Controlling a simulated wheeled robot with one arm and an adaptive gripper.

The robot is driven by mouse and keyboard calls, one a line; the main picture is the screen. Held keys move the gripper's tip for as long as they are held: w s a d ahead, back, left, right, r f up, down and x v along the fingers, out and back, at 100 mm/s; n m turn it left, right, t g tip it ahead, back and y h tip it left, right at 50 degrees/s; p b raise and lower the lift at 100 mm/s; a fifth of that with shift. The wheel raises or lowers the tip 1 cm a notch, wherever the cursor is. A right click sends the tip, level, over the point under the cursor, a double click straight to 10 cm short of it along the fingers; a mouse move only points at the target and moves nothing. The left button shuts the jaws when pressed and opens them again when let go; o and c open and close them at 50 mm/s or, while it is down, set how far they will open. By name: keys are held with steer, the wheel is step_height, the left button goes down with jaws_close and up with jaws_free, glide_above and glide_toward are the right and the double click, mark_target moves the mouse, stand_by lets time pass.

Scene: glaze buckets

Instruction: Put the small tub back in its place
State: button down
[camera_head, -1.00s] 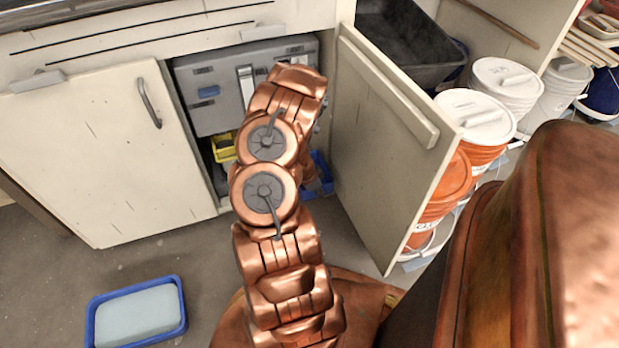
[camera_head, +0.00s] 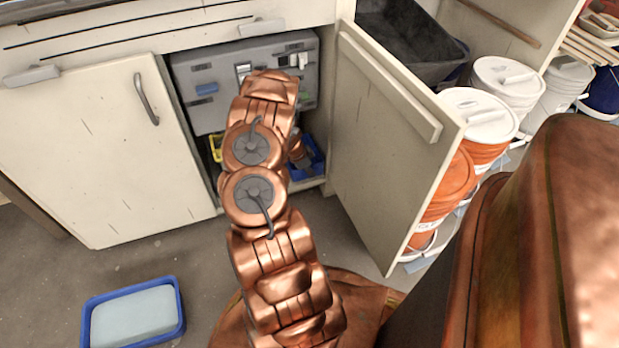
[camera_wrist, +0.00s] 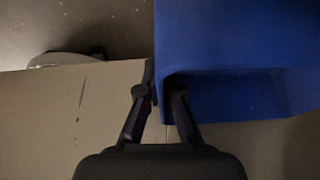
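The small blue tub (camera_head: 314,160) is inside the open cupboard, low at its right side near the front edge, partly hidden by my arm. In the wrist view the tub (camera_wrist: 235,45) fills the upper right, with one wall between my fingers. My gripper (camera_wrist: 160,95) is shut on that wall, one finger outside the tub and one inside. In the head view my gripper (camera_head: 303,162) is small and mostly hidden at the tub. A yellow tub (camera_head: 215,146) stands further left in the cupboard, mostly behind my arm.
A grey box unit (camera_head: 205,75) hangs above the tubs. The open door (camera_head: 385,140) stands to the right, the closed door (camera_head: 95,150) to the left. A blue tray with a pale block (camera_head: 133,315) lies on the floor. Orange buckets (camera_head: 455,180) stand beyond the open door.

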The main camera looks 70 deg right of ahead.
steer(key=shift+w+d+f, duration=0.1)
steer(key=shift+w+d, duration=0.1)
steer(key=shift+w, duration=0.05)
step_height(320, 180, down, 3)
steer(key=shift+s+f+b, duration=0.1)
steer(key=shift+f+b, duration=0.1)
steer(key=shift+b, duration=0.8)
steer(key=shift+r, duration=0.1)
steer(key=c, duration=1.3)
jaws_free()
steer(key=p+v, duration=0.3)
steer(key=v, duration=0.9)
steer(key=shift+p, duration=0.4)
